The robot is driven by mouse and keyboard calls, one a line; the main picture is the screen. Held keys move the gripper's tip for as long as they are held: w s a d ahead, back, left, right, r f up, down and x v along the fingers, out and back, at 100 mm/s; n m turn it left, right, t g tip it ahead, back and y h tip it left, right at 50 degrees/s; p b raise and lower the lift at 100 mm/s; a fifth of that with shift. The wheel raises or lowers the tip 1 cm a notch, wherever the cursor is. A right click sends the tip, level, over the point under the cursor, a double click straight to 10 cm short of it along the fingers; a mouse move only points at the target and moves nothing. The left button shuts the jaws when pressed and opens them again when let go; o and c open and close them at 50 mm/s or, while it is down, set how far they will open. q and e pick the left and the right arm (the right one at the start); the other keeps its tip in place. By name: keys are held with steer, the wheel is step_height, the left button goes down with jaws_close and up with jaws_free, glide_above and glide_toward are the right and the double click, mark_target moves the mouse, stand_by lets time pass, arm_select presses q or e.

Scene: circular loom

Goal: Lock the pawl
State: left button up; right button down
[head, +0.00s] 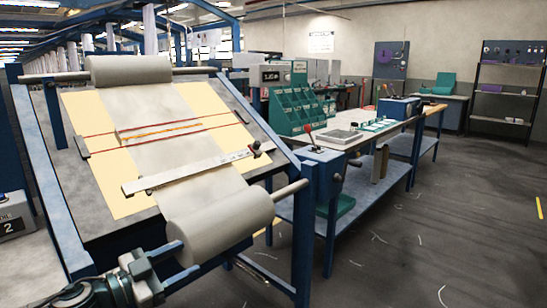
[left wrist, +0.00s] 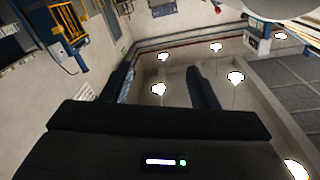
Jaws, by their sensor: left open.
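My left gripper (head: 178,263) is at the bottom left in the head view, beside the left end of the large lower cloth roll (head: 220,217). Its two fingers are apart with nothing seen between them. In the left wrist view the two dark fingers (left wrist: 162,85) also stand apart and empty. I cannot clearly make out a pawl. A lever with a red knob (head: 309,131) stands on a blue box (head: 318,154) right of the sloping frame. A small dark handle (head: 338,160) is on the side of that box. My right gripper is not in view.
The sloping blue frame (head: 40,165) carries cloth, a white ruler bar (head: 185,174) and an upper roll (head: 130,69). A workbench (head: 350,138) with teal bins (head: 293,105) runs behind it. The grey floor (head: 440,230) on the right is mostly clear.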

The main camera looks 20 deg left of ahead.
arm_select(q)
steer(key=s+a+f+n+g+y, duration=0.2)
steer(key=s+f+n+y, duration=0.35)
steer(key=f, duration=0.45)
steer(key=s+a+f+n+g+y, duration=0.1)
steer(key=s+f+n+y, duration=0.4)
steer(key=f, duration=0.6)
steer(key=s+d+f+g, duration=0.4)
steer(key=s+f, duration=0.1)
steer(key=s, duration=0.2)
steer(key=s+d+f+m+g, duration=0.1)
steer(key=s+d+f+g, duration=0.3)
steer(key=s, duration=0.3)
steer(key=shift+s+d+f, duration=0.35)
steer(key=shift+s+f, duration=0.05)
steer(key=shift+f, duration=0.2)
steer(key=shift+m, duration=0.25)
